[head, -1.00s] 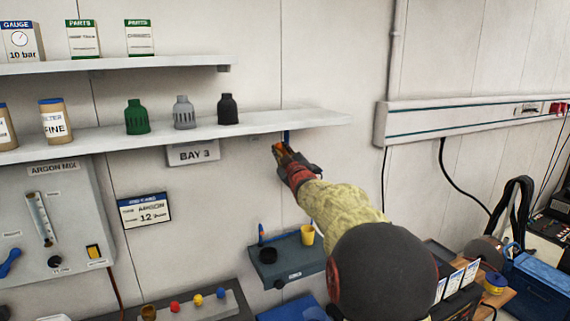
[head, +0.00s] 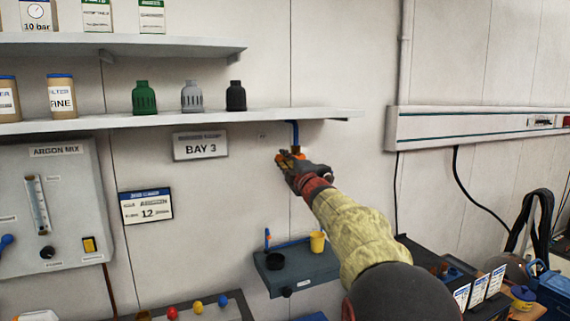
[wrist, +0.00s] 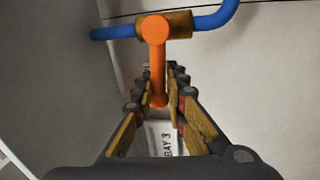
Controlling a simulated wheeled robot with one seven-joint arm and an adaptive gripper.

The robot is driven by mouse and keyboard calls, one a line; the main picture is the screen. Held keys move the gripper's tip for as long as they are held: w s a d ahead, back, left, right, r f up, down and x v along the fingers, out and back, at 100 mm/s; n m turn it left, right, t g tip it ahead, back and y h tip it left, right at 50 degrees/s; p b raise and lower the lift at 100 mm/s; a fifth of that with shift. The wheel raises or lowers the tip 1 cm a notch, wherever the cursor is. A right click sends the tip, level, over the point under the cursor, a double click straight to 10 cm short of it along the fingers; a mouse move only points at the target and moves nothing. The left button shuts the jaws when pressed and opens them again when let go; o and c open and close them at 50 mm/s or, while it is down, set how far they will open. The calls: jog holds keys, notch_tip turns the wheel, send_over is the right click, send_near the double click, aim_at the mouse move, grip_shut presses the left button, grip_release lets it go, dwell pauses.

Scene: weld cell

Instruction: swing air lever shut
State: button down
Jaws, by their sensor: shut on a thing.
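The air lever (wrist: 157,60) is orange and sits on a brass valve body (wrist: 180,24) on a blue pipe (wrist: 215,18). In the wrist view it lies across the pipe's line and runs down between my fingers. My gripper (wrist: 160,100) is shut on it, with one finger on each side. In the head view my gripper (head: 290,160) is at the wall just under the lower shelf, below the blue pipe (head: 294,133). My fingers hide most of the lever there.
The lower shelf (head: 180,121) runs just above my gripper and holds several bottles. A BAY 3 sign (head: 200,146) is on the wall to the left. Below is a small grey ledge (head: 300,275) with a yellow cup (head: 317,242). Wall to the right is clear up to the trunking (head: 480,124).

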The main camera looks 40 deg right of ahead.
jog(key=shift+f+n+b, duration=0.3)
jog(key=shift+f+n, duration=0.2)
jog(key=shift+f, duration=0.05)
jog(key=c, duration=1.9)
grip_release()
jog(key=shift+r, duration=0.25)
jog(key=v, duration=1.2)
jog(key=shift+f, duration=0.1)
